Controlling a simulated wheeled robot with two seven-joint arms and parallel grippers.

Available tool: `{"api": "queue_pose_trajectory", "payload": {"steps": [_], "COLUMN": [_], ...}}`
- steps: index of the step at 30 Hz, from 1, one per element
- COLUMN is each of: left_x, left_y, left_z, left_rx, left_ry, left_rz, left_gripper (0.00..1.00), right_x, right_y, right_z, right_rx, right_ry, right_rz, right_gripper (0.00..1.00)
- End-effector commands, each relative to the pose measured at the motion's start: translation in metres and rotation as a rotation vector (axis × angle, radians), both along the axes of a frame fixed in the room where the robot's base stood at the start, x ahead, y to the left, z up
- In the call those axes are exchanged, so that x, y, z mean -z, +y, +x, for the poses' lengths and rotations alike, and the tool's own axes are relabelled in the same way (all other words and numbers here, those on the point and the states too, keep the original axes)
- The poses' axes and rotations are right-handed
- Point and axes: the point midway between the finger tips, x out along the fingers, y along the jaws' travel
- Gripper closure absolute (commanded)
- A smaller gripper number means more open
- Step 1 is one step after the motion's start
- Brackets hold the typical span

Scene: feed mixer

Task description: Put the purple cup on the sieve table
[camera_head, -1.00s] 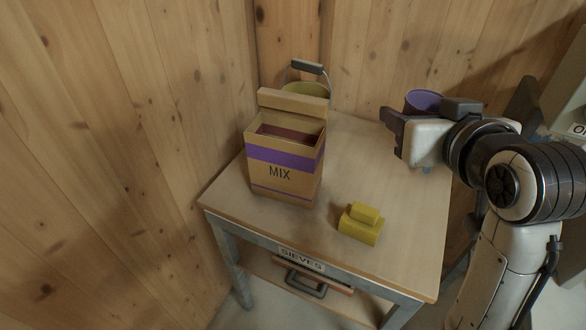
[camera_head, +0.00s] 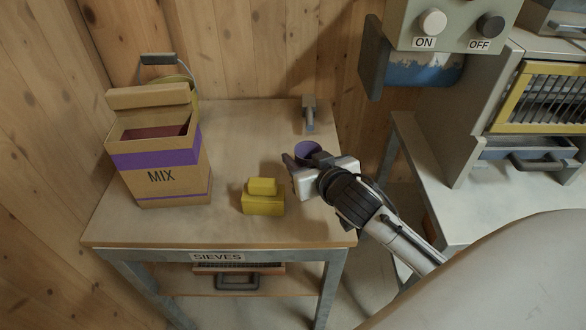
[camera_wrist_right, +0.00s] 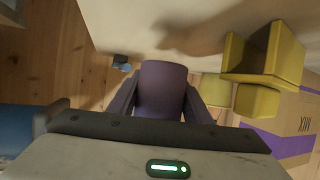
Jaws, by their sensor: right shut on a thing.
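My right gripper (camera_head: 303,164) is shut on the purple cup (camera_head: 308,150). In the right wrist view the cup (camera_wrist_right: 162,88) sits between the two fingers, one on each side. In the head view, gripper and cup are over the right side of the sieve table (camera_head: 230,229), which has a SIEVES label on its front edge. The arm hides the cup's lower part, and I cannot tell whether it touches the tabletop. My left gripper is in neither current view.
A MIX box (camera_head: 160,165) stands on the table's left, with an olive bucket (camera_head: 188,84) behind it. A yellow block (camera_head: 263,199) lies front centre. A small grey tool (camera_head: 309,115) lies at the back right. The ON/OFF machine (camera_head: 455,30) stands right. The table's middle is clear.

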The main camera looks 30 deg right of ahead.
Motion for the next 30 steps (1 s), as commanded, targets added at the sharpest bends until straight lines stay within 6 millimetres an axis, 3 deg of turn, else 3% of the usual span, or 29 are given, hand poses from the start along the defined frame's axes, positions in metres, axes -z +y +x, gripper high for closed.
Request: {"api": "queue_pose_trajectory", "payload": {"steps": [10,22,23,24,26,30], "left_x": [0.008,0.010,0.009,0.009,0.009,0.009], "left_y": [0.000,0.000,0.000,0.000,0.000,0.000], "left_z": [-0.002,-0.002,-0.002,-0.002,-0.002,-0.001], "left_rx": [0.000,0.000,0.000,0.000,0.000,0.001], "left_ry": [0.004,0.005,0.006,0.006,0.006,0.005], "left_rz": [0.001,0.001,0.001,0.001,0.001,0.002], "left_gripper": [0.69,0.69,0.69,0.69,0.69,0.69], "right_x": [0.040,0.045,0.044,0.043,0.043,0.043], "right_y": [0.001,0.001,0.001,0.001,0.001,0.001], "right_z": [-0.001,0.000,0.000,0.000,0.000,0.000], "right_rx": [-0.001,-0.001,-0.001,-0.001,-0.001,-0.001], "right_ry": [0.002,-0.001,-0.001,-0.001,-0.001,-0.001], "right_rz": [0.001,0.001,0.000,0.000,0.000,0.000], "right_gripper": [0.82,0.82,0.50,0.44,0.37,0.37]}}
